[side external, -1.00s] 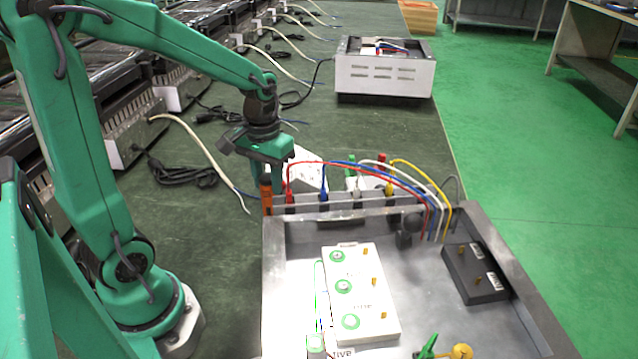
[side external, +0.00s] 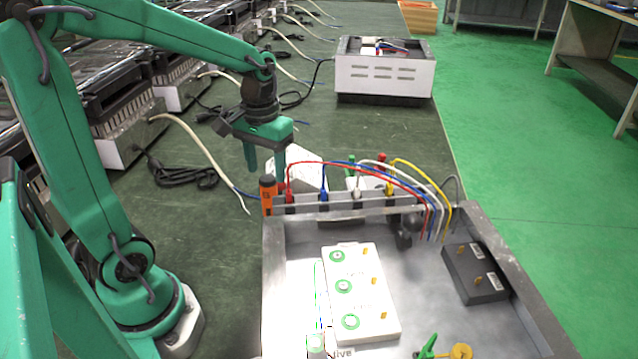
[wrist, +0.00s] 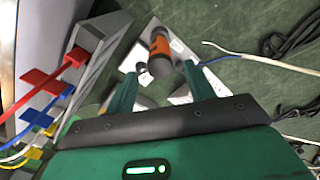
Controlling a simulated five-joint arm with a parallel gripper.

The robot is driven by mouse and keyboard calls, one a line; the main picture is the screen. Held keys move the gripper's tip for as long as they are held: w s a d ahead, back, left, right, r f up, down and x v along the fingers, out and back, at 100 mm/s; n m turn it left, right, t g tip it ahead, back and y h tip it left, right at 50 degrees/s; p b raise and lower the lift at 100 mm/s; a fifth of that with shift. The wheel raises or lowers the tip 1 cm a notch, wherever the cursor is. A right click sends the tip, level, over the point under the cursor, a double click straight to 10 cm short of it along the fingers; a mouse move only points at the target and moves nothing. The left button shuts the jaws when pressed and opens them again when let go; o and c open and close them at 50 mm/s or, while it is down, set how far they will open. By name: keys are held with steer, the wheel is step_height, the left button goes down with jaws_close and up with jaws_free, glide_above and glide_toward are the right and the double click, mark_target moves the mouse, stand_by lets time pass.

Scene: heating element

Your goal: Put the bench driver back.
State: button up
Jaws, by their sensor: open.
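The bench driver (side external: 268,194), with an orange and black handle, stands upright at the left end of the lead rack (side external: 340,203) on the tray's back edge. Its lower part is hidden. My gripper (side external: 265,168) is open and empty, just above the driver with its fingers pointing down. In the wrist view the driver's handle (wrist: 178,48) shows between and beyond the two spread fingers, apart from them as far as I can see.
Red, blue, white and yellow leads arch from the rack beside the driver. The metal tray (side external: 430,325) holds a white terminal block (side external: 358,290) and a black box (side external: 474,272). A white box (side external: 298,170) stands behind the rack. A pale cable (side external: 205,160) lies left.

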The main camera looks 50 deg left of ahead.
step_height(320, 180, up, 9)
stand_by(0.4)
steer(key=shift+s+d, duration=0.1)
stand_by(0.5)
steer(key=s+d+f+m+t, duration=0.2)
steer(key=s+d+m+t, duration=0.2)
steer(key=s+d, duration=0.3)
steer(key=shift+s+f+m+t, duration=0.3)
steer(key=shift+f+t, duration=0.1)
steer(key=shift+t, duration=0.4)
